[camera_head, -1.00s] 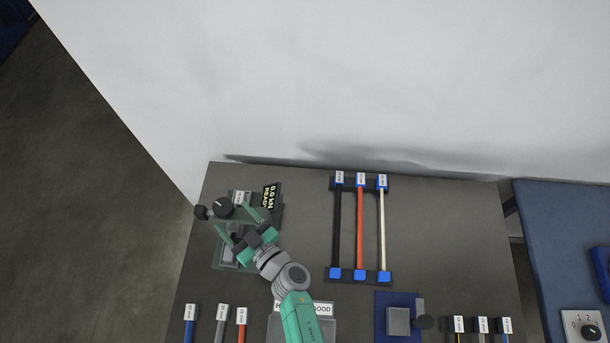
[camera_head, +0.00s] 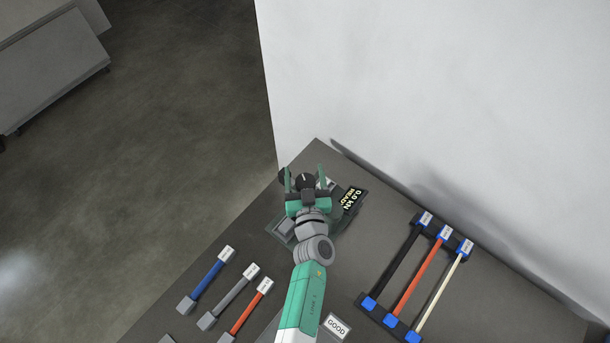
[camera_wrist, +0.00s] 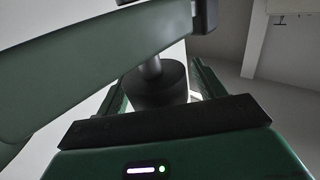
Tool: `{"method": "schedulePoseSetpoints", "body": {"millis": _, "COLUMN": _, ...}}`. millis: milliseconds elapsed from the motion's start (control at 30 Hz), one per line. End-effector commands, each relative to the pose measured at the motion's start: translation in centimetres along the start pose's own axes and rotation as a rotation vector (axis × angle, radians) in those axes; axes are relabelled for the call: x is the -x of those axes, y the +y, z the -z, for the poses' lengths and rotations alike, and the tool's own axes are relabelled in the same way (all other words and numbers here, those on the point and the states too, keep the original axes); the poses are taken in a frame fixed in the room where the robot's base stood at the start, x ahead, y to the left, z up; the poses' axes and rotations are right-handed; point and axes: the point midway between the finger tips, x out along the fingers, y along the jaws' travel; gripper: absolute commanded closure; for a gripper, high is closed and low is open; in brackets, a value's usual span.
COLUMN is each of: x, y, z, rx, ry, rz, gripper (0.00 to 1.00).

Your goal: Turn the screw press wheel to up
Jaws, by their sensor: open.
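The screw press stands at the far left corner of the table, with a green frame and a dark base (camera_head: 284,229). Its black wheel (camera_head: 304,181) shows a white mark pointing away from me. My gripper (camera_head: 305,178) is open, and its two green fingers appear on either side of the wheel in the head view. In the wrist view, a dark round part (camera_wrist: 157,86) on a grey shaft lies between the fingers, and a green beam (camera_wrist: 85,75) crosses the upper left. I cannot tell whether the fingers touch the wheel. My gripper hides much of the press.
The press display (camera_head: 352,199) reads 0.0 kN READY. A rack with black, red and white cables (camera_head: 404,268) stands to the right. Several loose cables (camera_head: 230,292) lie at the front left, and a GOOD label (camera_head: 337,325) is at the front. A white wall rises behind.

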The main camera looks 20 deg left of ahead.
Motion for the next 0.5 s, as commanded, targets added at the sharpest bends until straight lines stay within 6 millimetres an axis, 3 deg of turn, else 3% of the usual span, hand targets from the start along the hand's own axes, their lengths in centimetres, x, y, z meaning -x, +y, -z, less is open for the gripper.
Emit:
{"method": "schedulePoseSetpoints", "body": {"millis": 133, "x": 0.02, "y": 0.01, "z": 0.05, "rx": 0.000, "ry": 0.000, "rz": 0.000, "gripper": 0.35}}
{"method": "schedulePoseSetpoints", "body": {"millis": 333, "x": 0.03, "y": 0.01, "z": 0.05, "rx": 0.000, "ry": 0.000, "rz": 0.000, "gripper": 0.74}}
{"method": "schedulePoseSetpoints", "body": {"millis": 500, "x": -0.08, "y": 0.08, "z": 0.49, "rx": 0.001, "ry": 0.001, "rz": 0.024, "gripper": 0.76}}
